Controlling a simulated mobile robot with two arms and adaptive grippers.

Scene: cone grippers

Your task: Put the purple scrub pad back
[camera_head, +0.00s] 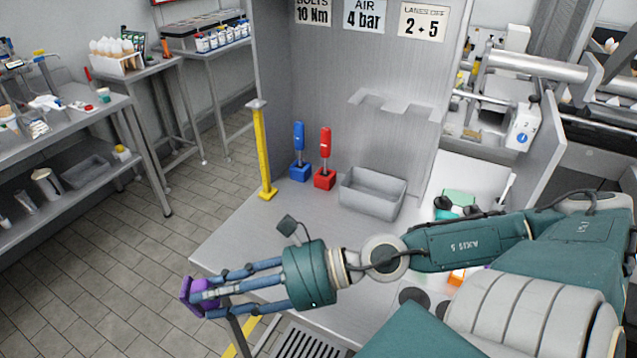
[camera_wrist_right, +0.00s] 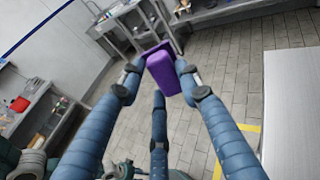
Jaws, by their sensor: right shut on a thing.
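The purple scrub pad (camera_head: 191,297) is held at the tips of my right gripper (camera_head: 207,294), left of the grey table's (camera_head: 232,249) near-left corner, over the floor. In the right wrist view the purple scrub pad (camera_wrist_right: 164,75) sits between the blue fingers of my right gripper (camera_wrist_right: 162,80), a flat plate on its far side. The fingers are shut on it and partly cover it in the head view. My left gripper is not in view.
On the table stand a yellow post (camera_head: 262,155), a blue holder (camera_head: 299,152), a red holder (camera_head: 325,160) and an empty grey bin (camera_head: 372,194). A steel bench with shelves (camera_head: 120,100) stands at the left. Tiled floor lies between.

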